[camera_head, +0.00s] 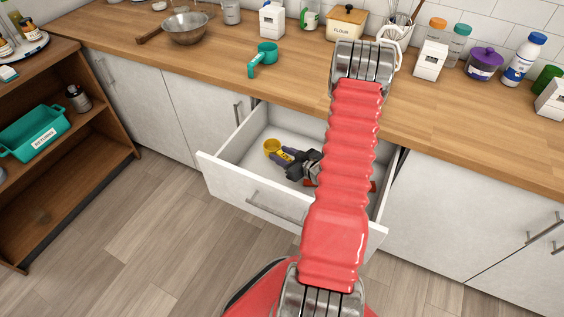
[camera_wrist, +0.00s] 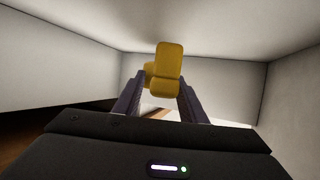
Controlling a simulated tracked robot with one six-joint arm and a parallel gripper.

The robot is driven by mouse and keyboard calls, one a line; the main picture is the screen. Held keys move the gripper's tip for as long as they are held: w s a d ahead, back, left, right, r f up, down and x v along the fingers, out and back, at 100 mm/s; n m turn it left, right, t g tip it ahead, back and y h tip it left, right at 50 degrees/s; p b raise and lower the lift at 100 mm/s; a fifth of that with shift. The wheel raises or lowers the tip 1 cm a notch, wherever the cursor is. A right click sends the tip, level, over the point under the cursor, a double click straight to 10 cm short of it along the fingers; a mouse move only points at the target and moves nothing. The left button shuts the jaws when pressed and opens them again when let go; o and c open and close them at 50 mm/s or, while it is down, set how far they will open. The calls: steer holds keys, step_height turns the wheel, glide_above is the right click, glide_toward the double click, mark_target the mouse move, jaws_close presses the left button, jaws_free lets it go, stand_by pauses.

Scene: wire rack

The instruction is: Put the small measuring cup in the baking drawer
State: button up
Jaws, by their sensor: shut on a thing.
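A small yellow measuring cup (camera_head: 272,146) is at the tip of my gripper (camera_head: 288,156) in the head view. It also shows in the wrist view (camera_wrist: 168,62), between the two fingers of my gripper (camera_wrist: 157,88), which is shut on it. The cup and gripper are within the outline of the open white drawer (camera_head: 252,140). The head view does not clearly show whether the cup touches the drawer floor. My red arm hides the right part of the drawer.
A metal colander (camera_head: 188,28) and several containers stand farther back. A teal bin (camera_head: 36,130) sits on the brown shelf (camera_head: 80,180) at left. The drawer walls surround my gripper.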

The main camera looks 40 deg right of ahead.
mark_target(282, 169)
steer(key=shift+f, duration=2.05)
steer(key=o, duration=1.2)
steer(key=shift+f, duration=0.1)
steer(key=shift+c, duration=0.2)
steer(key=shift+s+r, duration=0.3)
steer(key=shift+s, duration=0.1)
steer(key=v, duration=1.1)
steer(key=shift+s, duration=0.1)
